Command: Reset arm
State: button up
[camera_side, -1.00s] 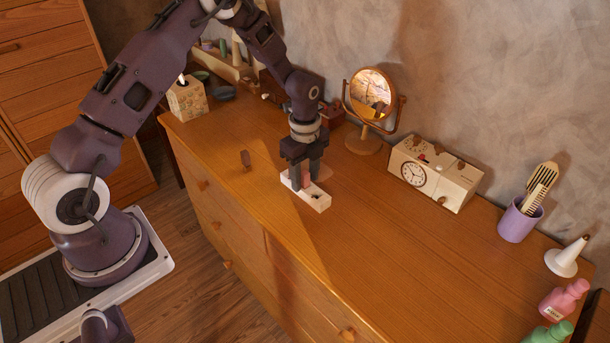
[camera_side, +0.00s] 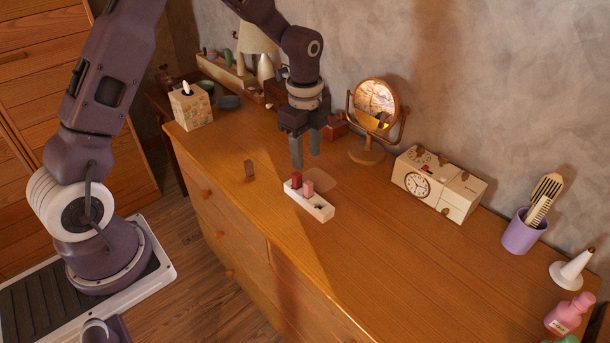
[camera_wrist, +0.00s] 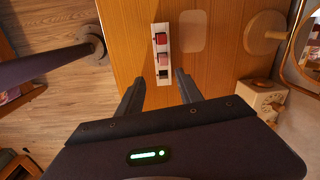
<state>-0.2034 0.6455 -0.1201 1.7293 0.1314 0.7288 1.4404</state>
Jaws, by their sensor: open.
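My gripper (camera_side: 306,157) is open and empty, raised above the dresser top (camera_side: 400,265). Below it stands a white holder (camera_side: 320,211) with a dark red piece (camera_side: 296,180) and a pink piece (camera_side: 308,189) upright in it. A dark empty slot shows at its near right end. In the wrist view, the holder (camera_wrist: 155,47) lies beyond the gap between my two apart fingers (camera_wrist: 157,82), touching neither.
A round mirror (camera_side: 376,103) on a stand, a white clock box (camera_side: 437,185), a purple cup with a brush (camera_side: 520,235) and a white cone (camera_side: 572,268) line the wall. A tissue box (camera_side: 191,107) is at the far left. The dresser's front middle is clear.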

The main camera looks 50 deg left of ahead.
jog(key=s+d+r+n+t, duration=0.2)
jog(key=s+r+n, duration=0.4)
jog(key=r, duration=0.6)
jog(key=s+d+r+n+t, duration=0.1)
jog(key=s+n, duration=0.4)
jog(key=s, duration=0.5)
jog(key=s+d+r+n+t, duration=0.2)
jog(key=s+r+n, duration=0.3)
jog(key=s, duration=0.6)
jog(key=shift+s+d, duration=0.2)
jog(key=shift+d, duration=0.15)
